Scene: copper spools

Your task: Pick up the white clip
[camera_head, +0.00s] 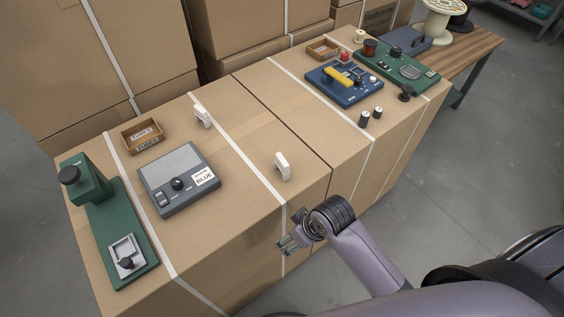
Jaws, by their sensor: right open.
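A small white clip (283,166) stands on the cardboard box top (240,150), near the middle of the view. A second, similar white clip (203,117) stands further back and to the left. My right gripper (284,244) is at the front edge of the box, below the nearer clip in the picture and apart from it. It is open and nothing shows between its fingers. My left gripper is not in view.
A grey device with a dial (180,180), a green press-like device (105,225) and a small wooden tray (142,135) stand at the left. A blue panel (344,85) and a green panel (398,68) stand at the back right. Box top around the nearer clip is clear.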

